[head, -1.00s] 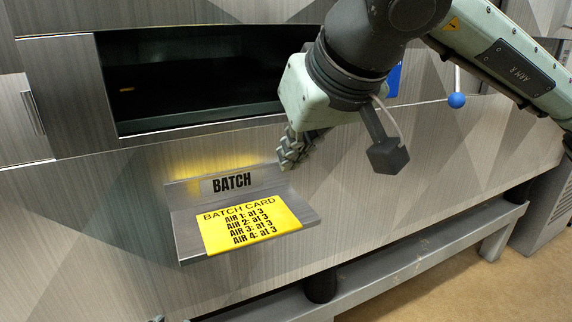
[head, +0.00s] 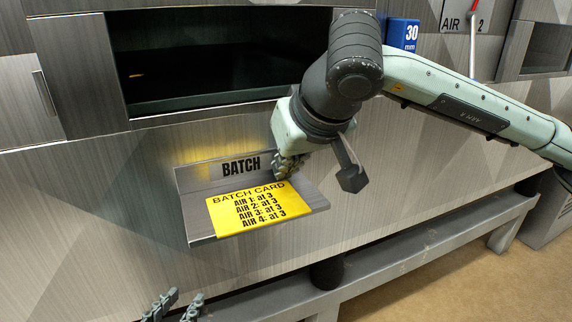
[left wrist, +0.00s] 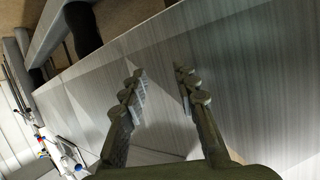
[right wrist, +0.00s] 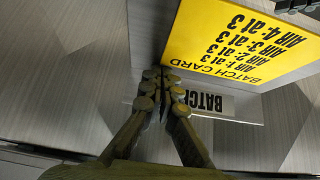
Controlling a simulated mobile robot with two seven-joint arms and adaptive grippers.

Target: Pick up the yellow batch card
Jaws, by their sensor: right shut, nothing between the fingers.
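The yellow batch card (head: 259,209) lies on a small grey metal shelf (head: 203,240) below a plate marked BATCH (head: 241,167). It also shows in the right wrist view (right wrist: 235,45). My right gripper (head: 286,172) is shut and empty at the card's back right corner; in the right wrist view its fingertips (right wrist: 164,82) are close to the card's edge. Whether they touch the card I cannot tell. My left gripper (head: 175,306) is at the bottom left of the head view, away from the card. In the left wrist view its fingers (left wrist: 160,78) are apart and empty.
A dark open hood recess (head: 220,60) is above the shelf. A blue block marked 30 mm (head: 403,35) stands at the upper right. A grey beam (head: 400,265) runs along below the panel. The panel left of the shelf is clear.

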